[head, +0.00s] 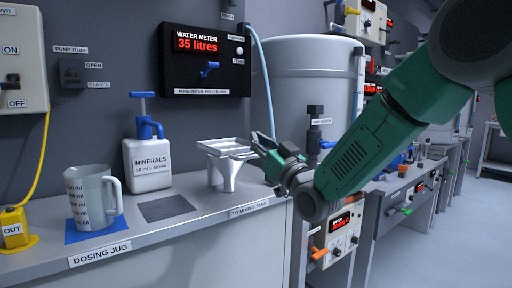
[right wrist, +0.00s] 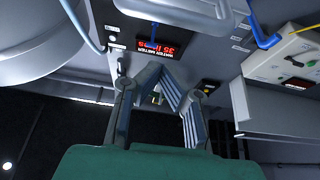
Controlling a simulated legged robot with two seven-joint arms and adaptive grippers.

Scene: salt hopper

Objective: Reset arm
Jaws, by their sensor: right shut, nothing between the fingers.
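My right arm, dark green, comes in from the right in the head view. My right gripper (head: 256,146) is in front of the large grey tank, beside the metal hopper with its funnel (head: 224,170). In the head view its fingertips overlap the hopper's right edge; I cannot tell whether they touch. In the right wrist view the fingers (right wrist: 163,82) slant together at the tips, shut with nothing held. My left gripper is in neither view.
On the counter stand a dosing jug (head: 95,197) on a blue mat and a white minerals pump bottle (head: 147,160). The water meter (head: 205,60) on the wall reads 35 litres. The large tank (head: 305,85) stands behind the arm. Open floor (head: 465,225) lies at right.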

